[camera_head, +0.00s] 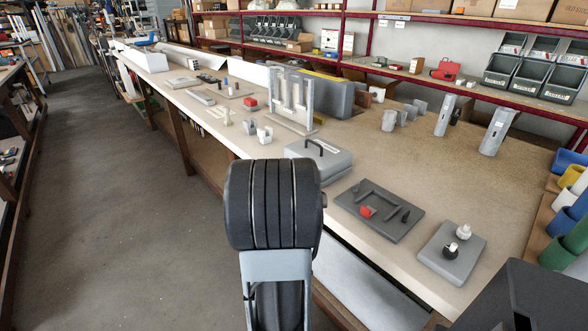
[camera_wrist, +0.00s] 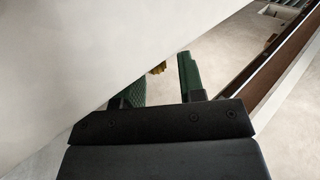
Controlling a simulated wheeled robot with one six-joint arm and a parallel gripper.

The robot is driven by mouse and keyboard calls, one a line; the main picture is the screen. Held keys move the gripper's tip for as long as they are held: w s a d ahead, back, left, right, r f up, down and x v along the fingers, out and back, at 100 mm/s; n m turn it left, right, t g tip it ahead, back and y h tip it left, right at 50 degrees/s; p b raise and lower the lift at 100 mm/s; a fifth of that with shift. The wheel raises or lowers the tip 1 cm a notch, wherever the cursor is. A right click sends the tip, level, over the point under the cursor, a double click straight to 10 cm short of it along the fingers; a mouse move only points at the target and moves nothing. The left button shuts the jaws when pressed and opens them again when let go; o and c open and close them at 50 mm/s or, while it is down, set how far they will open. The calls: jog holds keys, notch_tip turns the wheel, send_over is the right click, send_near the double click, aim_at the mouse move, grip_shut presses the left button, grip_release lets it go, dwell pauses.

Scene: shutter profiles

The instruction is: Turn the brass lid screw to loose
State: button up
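A small brass, knurled-looking piece (camera_wrist: 157,69), which may be the brass lid screw, shows in the wrist view at the edge of a large pale surface (camera_wrist: 80,60). Only a small part of it is visible. My gripper (camera_wrist: 160,80) has two green fingers set apart, with the brass piece beyond and between them. I see no contact with it. In the head view my arm covers the middle front, and neither my gripper nor the brass piece can be made out.
A grey box with a dark handle (camera_head: 322,166) stands at the bench's front edge. A dark plate with a red part (camera_head: 398,225) and a grey plate with knobs (camera_head: 440,265) lie to its right. Upright frames and blocks stand behind. The aisle floor (camera_head: 120,200) on the left is clear.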

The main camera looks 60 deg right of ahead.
jog(key=shift+s+d+m+g+p, duration=0.1)
jog(key=shift+m+g+p, duration=0.2)
jog(key=shift+g+p, duration=0.25)
